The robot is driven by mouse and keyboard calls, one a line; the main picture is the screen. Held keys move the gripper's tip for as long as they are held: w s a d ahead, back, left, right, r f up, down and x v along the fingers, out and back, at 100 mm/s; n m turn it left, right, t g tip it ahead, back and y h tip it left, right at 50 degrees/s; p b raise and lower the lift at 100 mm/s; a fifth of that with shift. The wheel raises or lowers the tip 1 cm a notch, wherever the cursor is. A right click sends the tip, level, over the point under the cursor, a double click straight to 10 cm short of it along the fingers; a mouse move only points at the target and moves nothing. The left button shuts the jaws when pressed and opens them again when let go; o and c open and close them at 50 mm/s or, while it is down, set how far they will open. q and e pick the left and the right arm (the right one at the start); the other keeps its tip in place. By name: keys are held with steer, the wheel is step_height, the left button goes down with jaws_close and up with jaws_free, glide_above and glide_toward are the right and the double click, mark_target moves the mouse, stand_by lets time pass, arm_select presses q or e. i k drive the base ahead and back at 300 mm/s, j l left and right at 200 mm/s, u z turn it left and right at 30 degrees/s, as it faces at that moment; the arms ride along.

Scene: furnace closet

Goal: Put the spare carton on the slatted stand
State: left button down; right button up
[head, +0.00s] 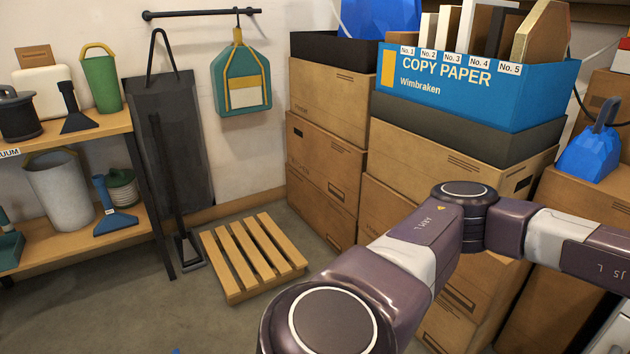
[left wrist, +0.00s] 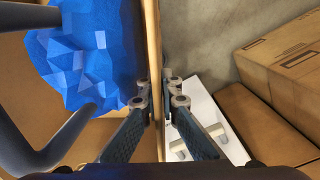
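The slatted stand (head: 253,257) is a low wooden pallet on the floor, empty on top, in the middle of the head view. Several brown cartons are stacked right of it; I cannot tell from markings which is the spare one. My left arm reaches across to the right of the head view, its gripper out of that frame. In the left wrist view my left gripper (left wrist: 158,105) has its fingers close on both sides of a thin brown panel (left wrist: 153,45), which looks like an upright carton wall. My right gripper is in neither view.
A blue faceted object (left wrist: 85,55) lies left of the panel. A blue copy paper box (head: 480,88) stands on the cartons (head: 325,100). A shelf (head: 70,240) stands left, a dark long-handled tool (head: 185,235) beside the stand.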

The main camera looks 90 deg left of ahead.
mark_target(243, 249)
steer(key=j+u, duration=0.15)
steer(key=u, duration=0.35)
steer(key=j+u, duration=0.15)
steer(key=u, duration=0.35)
steer(key=j+u, duration=0.15)
steer(key=u, duration=0.35)
steer(key=i+j+u, duration=0.25)
steer(key=u, duration=0.15)
steer(key=i+j+u, duration=0.3)
steer(key=u, duration=0.15)
steer(key=i+j+u, duration=0.4)
steer(key=i+j, duration=0.15)
steer(key=i, duration=0.3)
